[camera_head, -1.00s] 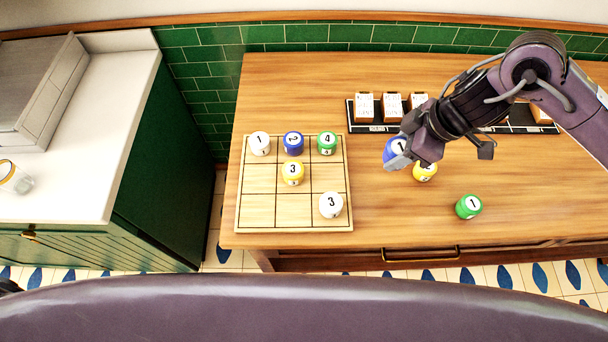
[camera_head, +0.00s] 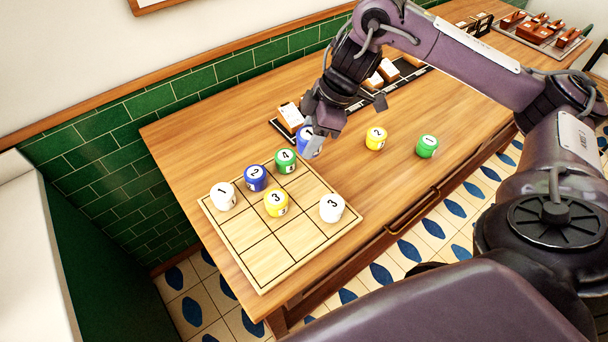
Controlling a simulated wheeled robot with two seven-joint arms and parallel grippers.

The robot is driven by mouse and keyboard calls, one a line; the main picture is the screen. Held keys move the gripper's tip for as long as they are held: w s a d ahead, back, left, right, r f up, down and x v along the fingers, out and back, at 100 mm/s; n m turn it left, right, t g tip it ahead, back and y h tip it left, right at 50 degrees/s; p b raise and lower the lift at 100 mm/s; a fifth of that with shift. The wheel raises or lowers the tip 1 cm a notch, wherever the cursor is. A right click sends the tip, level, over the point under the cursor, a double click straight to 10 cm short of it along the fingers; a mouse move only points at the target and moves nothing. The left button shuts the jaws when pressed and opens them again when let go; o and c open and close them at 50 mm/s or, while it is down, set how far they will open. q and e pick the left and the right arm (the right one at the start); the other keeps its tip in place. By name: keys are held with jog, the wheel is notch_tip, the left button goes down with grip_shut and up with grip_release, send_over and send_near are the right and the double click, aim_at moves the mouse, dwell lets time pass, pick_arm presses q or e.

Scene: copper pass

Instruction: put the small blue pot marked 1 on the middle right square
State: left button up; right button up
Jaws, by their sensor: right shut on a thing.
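The small blue pot marked 1 (camera_head: 304,141) is partly hidden by my right gripper (camera_head: 315,142), which is shut on it. They are at the board's far edge, just beyond the green pot marked 4 (camera_head: 285,160). I cannot tell how high the pot is held. The wooden board (camera_head: 262,288) has a three-by-three grid. Its middle right square (camera_head: 307,184) is bare, between the green 4 and the white pot marked 3 (camera_head: 332,208). My left gripper is not in view.
On the board also stand a white 1 (camera_head: 222,196), a blue 2 (camera_head: 256,178) and a yellow 3 (camera_head: 276,203). A yellow 2 (camera_head: 376,138) and a green 1 (camera_head: 427,146) stand on the table to the right. A black rack (camera_head: 284,131) lies behind.

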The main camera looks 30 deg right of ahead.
jog(key=f+b, duration=0.1)
jog(key=f, duration=0.2)
jog(key=f+b, duration=0.1)
jog(key=f, duration=0.2)
jog(key=f+b, duration=0.1)
jog(key=f, duration=0.2)
jog(key=shift+a+f, duration=0.25)
jog(key=shift+a, duration=0.05)
jog(key=shift+f+b, duration=0.4)
jog(key=shift+f, duration=0.45)
notch_tip(320, 180, down, 3)
jog(key=shift+r, duration=0.1)
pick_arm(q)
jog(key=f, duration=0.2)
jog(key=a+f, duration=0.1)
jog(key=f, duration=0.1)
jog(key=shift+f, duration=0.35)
pick_arm(e)
jog(key=shift+d, duration=0.1)
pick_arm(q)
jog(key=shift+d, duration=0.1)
pick_arm(e)
jog(key=shift+f, duration=0.2)
jog(key=o, duration=1.1)
jog(key=shift+c, duration=0.2)
